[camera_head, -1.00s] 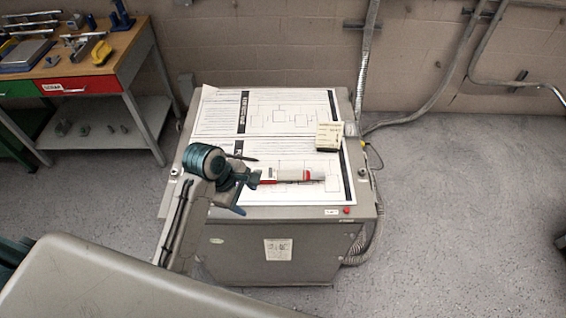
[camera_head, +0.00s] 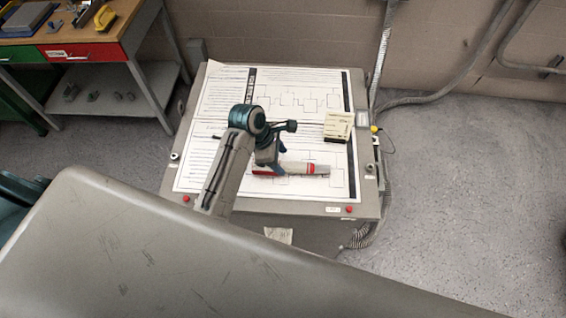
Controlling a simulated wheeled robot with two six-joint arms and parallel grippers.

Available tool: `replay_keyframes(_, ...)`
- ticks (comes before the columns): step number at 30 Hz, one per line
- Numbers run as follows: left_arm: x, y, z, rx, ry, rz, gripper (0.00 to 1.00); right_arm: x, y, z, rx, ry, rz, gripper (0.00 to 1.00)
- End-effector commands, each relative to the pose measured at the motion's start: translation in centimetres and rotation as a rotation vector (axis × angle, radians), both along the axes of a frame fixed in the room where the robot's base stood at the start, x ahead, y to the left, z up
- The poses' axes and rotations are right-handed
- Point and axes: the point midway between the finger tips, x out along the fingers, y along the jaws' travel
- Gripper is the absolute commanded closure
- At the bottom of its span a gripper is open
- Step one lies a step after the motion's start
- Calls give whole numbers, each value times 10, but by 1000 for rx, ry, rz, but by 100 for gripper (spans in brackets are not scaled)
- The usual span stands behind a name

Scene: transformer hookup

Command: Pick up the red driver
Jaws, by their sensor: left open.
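The red driver (camera_head: 307,169) lies flat on the printed sheets on top of the grey cabinet, pointing left to right. It has a pale body with red parts, and its left part is partly hidden by my gripper. My left gripper (camera_head: 275,167) is open, with its fingers pointing down at the left part of the driver. I cannot tell whether the fingers touch it. My right gripper is not in view.
A small cream box (camera_head: 338,126) stands behind and right of the driver. The grey cabinet (camera_head: 290,205) has red buttons along its front edge. A workbench (camera_head: 95,40) with tools stands at the back left. Floor is free at the right.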

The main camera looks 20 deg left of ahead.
Motion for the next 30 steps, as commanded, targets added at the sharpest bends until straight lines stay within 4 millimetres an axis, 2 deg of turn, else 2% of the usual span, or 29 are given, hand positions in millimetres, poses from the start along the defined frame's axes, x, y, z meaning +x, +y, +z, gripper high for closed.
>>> replay_keyframes(2,2,-6,-6,-2,5,0,43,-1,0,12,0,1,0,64)
replay_keyframes(7,5,-12,-26,-2,3,0,43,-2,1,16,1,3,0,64)
replay_keyframes(15,6,-13,-31,-1,0,0,43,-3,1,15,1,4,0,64)
replay_keyframes(17,6,-13,-31,0,0,0,53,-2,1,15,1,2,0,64)
replay_keyframes(24,6,-13,-30,0,0,0,99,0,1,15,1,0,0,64)
replay_keyframes(30,7,-13,-29,-1,-3,0,99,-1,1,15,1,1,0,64)
